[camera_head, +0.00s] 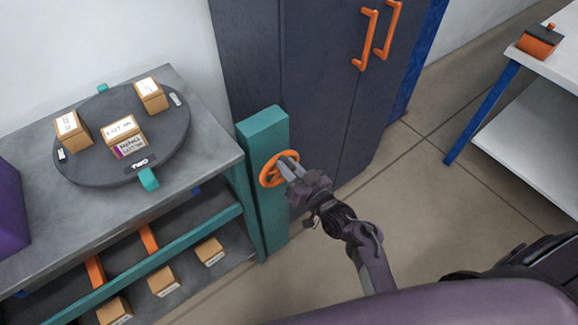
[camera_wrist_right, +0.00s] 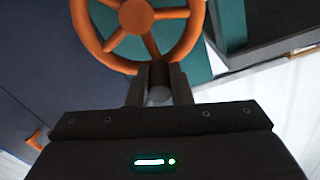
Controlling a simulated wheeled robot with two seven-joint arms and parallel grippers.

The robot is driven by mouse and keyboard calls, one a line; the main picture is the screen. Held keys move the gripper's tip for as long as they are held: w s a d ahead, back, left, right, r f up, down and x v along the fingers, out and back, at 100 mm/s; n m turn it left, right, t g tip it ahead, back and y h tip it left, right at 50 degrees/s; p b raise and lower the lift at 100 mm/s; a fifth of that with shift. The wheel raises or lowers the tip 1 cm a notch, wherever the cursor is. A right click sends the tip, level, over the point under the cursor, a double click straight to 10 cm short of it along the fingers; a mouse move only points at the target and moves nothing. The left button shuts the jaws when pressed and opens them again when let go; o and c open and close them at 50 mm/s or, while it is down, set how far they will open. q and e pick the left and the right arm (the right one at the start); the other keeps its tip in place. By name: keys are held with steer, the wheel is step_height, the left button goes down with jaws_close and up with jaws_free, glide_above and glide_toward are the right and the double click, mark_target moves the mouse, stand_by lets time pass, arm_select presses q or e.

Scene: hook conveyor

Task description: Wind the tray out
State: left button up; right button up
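An orange handwheel (camera_head: 279,169) with spokes is mounted on a teal post (camera_head: 264,135) at the right end of the grey bench. It also fills the top of the right wrist view (camera_wrist_right: 138,18). My right gripper (camera_head: 286,167) is at the wheel, its fingers close together at the rim. In the right wrist view the fingers (camera_wrist_right: 160,88) flank a pale, round-ended grip (camera_wrist_right: 159,95) below the rim and seem shut on it. A dark round tray (camera_head: 82,175) marked TWO lies on the bench, bearing three boxes (camera_head: 124,136). My left gripper is not in view.
A dark cabinet (camera_head: 320,80) with orange handles stands just behind the post. Several boxes (camera_head: 163,281) sit on the shelf below. A purple block (camera_head: 10,213) is at the far left. A white table (camera_head: 545,75) stands at right, with open floor between.

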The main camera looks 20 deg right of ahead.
jaws_close()
steer(key=shift+a, duration=0.1)
